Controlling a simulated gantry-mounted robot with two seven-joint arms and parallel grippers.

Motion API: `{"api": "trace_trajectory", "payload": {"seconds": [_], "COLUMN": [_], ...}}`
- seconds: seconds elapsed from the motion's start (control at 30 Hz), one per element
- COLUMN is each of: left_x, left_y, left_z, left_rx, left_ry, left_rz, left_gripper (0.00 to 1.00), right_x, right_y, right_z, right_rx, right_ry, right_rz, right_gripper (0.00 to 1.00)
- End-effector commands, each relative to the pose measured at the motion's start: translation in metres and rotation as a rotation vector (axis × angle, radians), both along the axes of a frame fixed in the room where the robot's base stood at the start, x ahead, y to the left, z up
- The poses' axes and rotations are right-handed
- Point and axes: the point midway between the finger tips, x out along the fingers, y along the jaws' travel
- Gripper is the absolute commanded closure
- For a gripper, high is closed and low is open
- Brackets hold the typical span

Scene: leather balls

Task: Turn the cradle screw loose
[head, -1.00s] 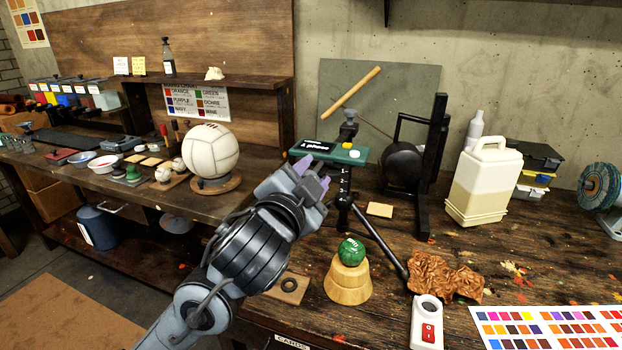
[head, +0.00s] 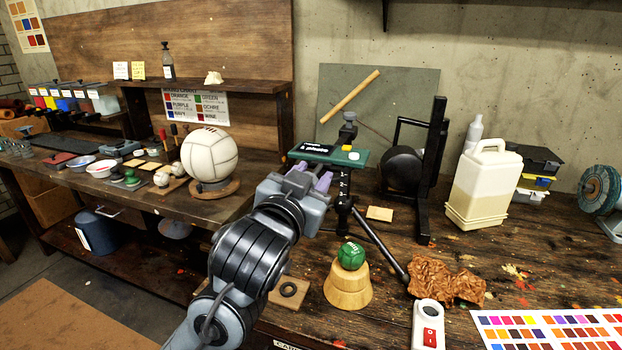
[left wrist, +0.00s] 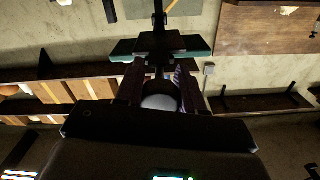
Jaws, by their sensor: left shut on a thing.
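A black stand (head: 343,186) carries a dark green board (head: 326,154) with white lettering, and a black cradle head (head: 348,131) sits above it. My left gripper (head: 313,175) is at the left side of the stand, just below the board. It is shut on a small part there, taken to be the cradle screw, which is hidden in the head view. In the left wrist view, the two dark fingers (left wrist: 158,82) reach toward the stand under the green board (left wrist: 195,46), with a round grey shape between them. My right gripper is in neither view.
A green ball (head: 351,255) rests on a wooden stand (head: 347,287) in front of the black stand. A black leg (head: 382,246) slants across the bench. Crumpled brown leather (head: 445,279), a switch box (head: 427,325) and a pale jug (head: 483,188) lie to the right.

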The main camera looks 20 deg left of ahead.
Motion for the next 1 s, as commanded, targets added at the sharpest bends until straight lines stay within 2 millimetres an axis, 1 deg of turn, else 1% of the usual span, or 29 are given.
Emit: {"api": "trace_trajectory", "payload": {"seconds": [0.03,0.37,0.4,0.53,0.57,0.87,1.0], "left_x": [0.002,0.002,0.002,0.002,0.002,0.000,-0.009], "left_y": [0.001,0.001,0.001,0.001,0.001,0.000,0.000], "left_z": [-0.006,-0.006,-0.007,-0.005,-0.005,-0.002,-0.001], "left_rx": [-0.002,-0.003,-0.003,-0.003,-0.003,-0.003,-0.002], "left_ry": [0.013,0.014,0.015,0.011,0.010,0.005,0.001], "left_rz": [0.004,0.005,0.005,0.004,0.004,0.001,0.000], "left_gripper": [0.93,0.93,0.59,0.39,0.37,0.37,0.37], "right_x": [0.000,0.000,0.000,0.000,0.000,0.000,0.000], "right_y": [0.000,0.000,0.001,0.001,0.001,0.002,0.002], "right_z": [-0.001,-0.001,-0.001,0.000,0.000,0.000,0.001], "right_rx": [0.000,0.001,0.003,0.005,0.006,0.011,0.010], "right_ry": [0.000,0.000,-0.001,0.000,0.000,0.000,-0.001], "right_rz": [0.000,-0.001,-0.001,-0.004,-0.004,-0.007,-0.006], "right_gripper": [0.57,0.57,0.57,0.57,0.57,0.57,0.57]}}
